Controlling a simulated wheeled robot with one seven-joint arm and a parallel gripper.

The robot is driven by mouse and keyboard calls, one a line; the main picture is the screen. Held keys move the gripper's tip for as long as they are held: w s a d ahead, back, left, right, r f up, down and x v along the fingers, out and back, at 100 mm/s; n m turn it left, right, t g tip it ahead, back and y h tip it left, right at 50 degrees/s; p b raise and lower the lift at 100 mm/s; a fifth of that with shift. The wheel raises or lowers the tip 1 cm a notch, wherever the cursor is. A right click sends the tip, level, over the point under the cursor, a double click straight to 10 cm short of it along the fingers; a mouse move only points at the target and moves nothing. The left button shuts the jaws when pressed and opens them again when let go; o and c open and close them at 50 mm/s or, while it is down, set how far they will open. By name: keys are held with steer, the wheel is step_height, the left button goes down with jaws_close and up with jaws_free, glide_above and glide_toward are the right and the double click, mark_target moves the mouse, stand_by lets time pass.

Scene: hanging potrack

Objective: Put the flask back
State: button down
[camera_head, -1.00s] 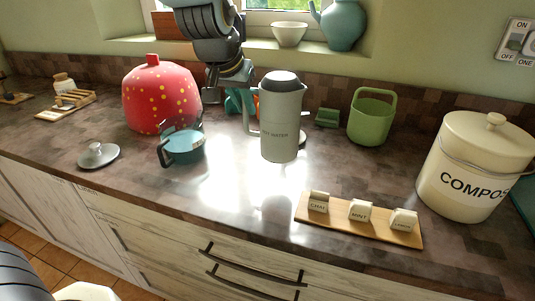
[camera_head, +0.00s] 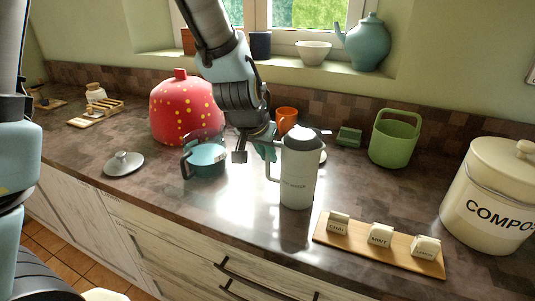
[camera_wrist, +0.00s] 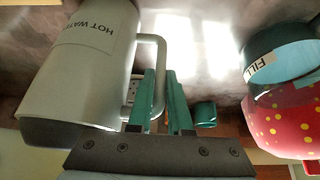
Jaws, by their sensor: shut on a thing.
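The flask (camera_head: 299,175) is a pale grey-green jug with a dark lid, upright over the counter in the head view. Its side handle faces my gripper (camera_head: 268,152), at its left. In the wrist view the flask (camera_wrist: 85,65) shows its "HOT WATER" label, and my gripper's teal fingers (camera_wrist: 167,105) are shut around the handle (camera_wrist: 159,75). I cannot tell whether the flask's base touches the counter. A pale round edge (camera_head: 323,156) shows behind the flask, mostly hidden by it.
A teal glass-sided pot (camera_head: 207,158) and red spotted cover (camera_head: 185,110) stand left. An orange cup (camera_head: 287,117), green block (camera_head: 349,136) and green bucket (camera_head: 394,140) stand behind. A wooden tray of labelled blocks (camera_head: 428,263) lies front right, near the compost bin (camera_head: 490,190).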

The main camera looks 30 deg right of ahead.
steer(key=c, duration=0.8)
jaws_free()
steer(key=shift+f, duration=0.1)
steer(key=shift+c, duration=0.2)
steer(key=shift+s+a+r, duration=0.1)
steer(key=shift+a+r, duration=0.05)
steer(key=shift+r, duration=0.5)
steer(key=p+v, duration=0.1)
steer(key=v, duration=1)
steer(key=shift+a+f, duration=0.1)
